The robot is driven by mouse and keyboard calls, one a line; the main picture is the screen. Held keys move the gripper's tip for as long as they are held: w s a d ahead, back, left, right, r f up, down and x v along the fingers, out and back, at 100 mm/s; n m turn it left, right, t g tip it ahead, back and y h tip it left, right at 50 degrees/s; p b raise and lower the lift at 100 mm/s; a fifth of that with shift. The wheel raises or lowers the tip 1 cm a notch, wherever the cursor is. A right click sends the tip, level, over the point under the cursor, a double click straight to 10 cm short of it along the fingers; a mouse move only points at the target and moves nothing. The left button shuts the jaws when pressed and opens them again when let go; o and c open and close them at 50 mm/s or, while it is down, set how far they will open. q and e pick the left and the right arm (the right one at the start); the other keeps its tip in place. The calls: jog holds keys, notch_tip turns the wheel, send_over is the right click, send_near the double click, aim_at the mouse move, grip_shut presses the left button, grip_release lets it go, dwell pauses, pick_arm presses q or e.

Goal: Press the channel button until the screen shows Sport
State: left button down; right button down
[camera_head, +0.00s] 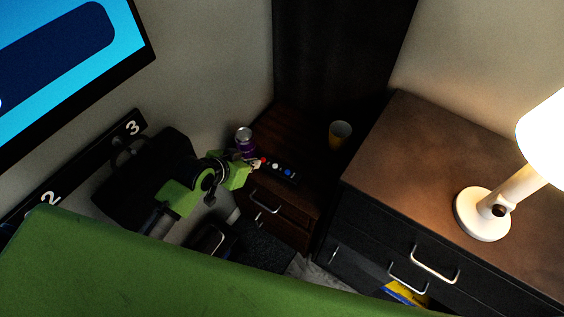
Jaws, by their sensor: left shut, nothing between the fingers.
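A screen (70,55) on the wall at the upper left shows a light blue field with a dark blue rounded block. It is cut off by the picture edge and no channel name can be read. A small dark button panel (281,177) lies on the dark wooden cabinet, with a red button (263,160), a white one (275,166) and a blue one (288,173). Which one is the channel button cannot be told. My left gripper (257,163) is shut and empty, its tips close beside the red button; contact cannot be told. My right gripper is not in view.
A purple can (244,139) stands just behind my left gripper. A lit lamp (483,213) stands on the dresser (400,140) at right. A numbered rack (85,165) runs along the left wall.

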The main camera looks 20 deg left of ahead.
pick_arm(q)
jog(key=shift+w+d+r, duration=0.1)
jog(key=shift+d+r, duration=0.1)
jog(key=shift+r, duration=0.3)
jog(key=shift+w+d+r, duration=0.1)
jog(key=shift+d+r, duration=0.1)
jog(key=shift+r, duration=0.25)
send_over(275, 166)
jog(key=s, duration=0.1)
jog(key=f, duration=0.4)
jog(key=f+b, duration=0.1)
jog(key=f, duration=0.2)
jog(key=shift+s+a, duration=0.2)
jog(key=shift+a, duration=0.2)
notch_tip(275, 166, down, 3)
jog(key=shift+r, duration=0.2)
jog(key=shift+f, duration=0.75)
